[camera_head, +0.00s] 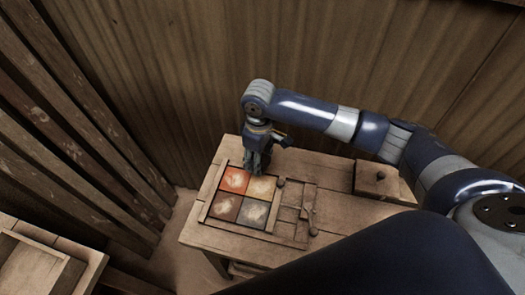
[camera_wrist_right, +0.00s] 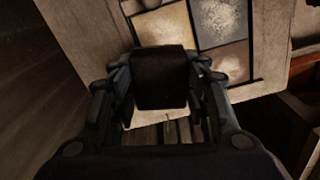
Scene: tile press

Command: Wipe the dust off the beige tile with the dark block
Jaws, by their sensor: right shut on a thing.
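The beige tile (camera_head: 263,187) lies at the far right of a square of tiles in a wooden frame and bears a pale dusty smudge. A beige tile face (camera_wrist_right: 166,27) also shows in the right wrist view, beyond the block. My right gripper (camera_head: 257,167) points down at the far edge of the tiles, by the beige and orange ones. It is shut on the dark block (camera_wrist_right: 162,78), which shows between its fingers in the wrist view. Whether the block touches the tile is hidden. My left gripper is not in view.
Orange (camera_head: 235,180), brown (camera_head: 225,207) and grey (camera_head: 253,213) tiles with pale dust lie beside it. A small knob (camera_head: 281,182) and a lever (camera_head: 310,222) are to the right. A wooden box (camera_head: 376,180) stands at the table's right. A wooden wall rises behind.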

